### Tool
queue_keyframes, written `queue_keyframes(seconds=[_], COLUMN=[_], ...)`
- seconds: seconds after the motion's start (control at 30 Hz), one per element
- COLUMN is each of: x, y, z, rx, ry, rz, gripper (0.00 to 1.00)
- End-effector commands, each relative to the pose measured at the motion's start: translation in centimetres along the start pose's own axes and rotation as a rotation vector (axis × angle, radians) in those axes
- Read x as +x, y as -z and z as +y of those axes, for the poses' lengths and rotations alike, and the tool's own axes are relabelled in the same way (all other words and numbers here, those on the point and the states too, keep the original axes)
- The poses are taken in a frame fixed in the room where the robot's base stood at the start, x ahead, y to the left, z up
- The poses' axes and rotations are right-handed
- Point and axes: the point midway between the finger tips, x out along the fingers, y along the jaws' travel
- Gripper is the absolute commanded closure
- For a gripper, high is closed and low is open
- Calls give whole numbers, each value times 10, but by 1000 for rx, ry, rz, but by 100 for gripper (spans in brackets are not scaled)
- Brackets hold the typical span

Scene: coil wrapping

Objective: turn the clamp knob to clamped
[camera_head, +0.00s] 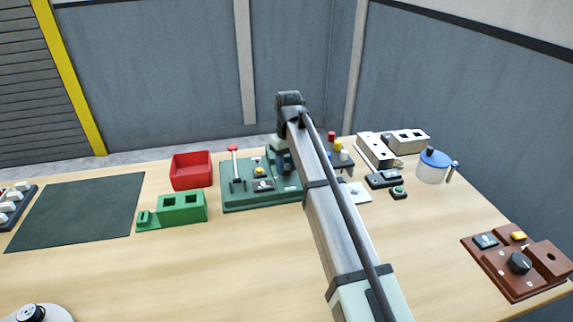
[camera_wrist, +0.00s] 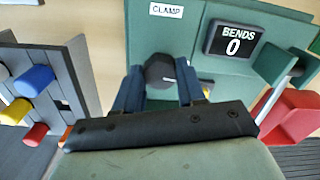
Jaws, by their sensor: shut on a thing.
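The clamp knob (camera_wrist: 158,68) is dark and faceted. It sits on the green fixture (camera_head: 232,203) below a white "CLAMP" label (camera_wrist: 166,10) in the wrist view. My gripper (camera_wrist: 160,80) has its two blue fingers on either side of the knob and is shut on it. The knob's lower part is partly hidden by the gripper, and I cannot read its setting. A black "BENDS" display (camera_wrist: 233,40) beside it reads 0. In the head view my gripper (camera_head: 284,165) is over the fixture's right part, where the knob is hidden.
A red-topped post (camera_head: 233,165) stands on the fixture. A red bin (camera_head: 191,170) and a green block (camera_head: 180,211) lie to its left. Coloured pegs (camera_wrist: 33,85) stand close beside the gripper. A blue-lidded jug (camera_head: 433,170) stands right. The front table is mostly clear.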

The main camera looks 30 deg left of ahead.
Motion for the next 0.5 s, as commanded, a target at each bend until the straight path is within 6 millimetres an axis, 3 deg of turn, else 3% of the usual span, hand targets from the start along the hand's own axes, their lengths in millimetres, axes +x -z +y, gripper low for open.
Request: queue_keyframes(seconds=[0.5], x=[0], y=[0], z=[0], rx=[-178], ry=[0], rz=[-4], gripper=[91])
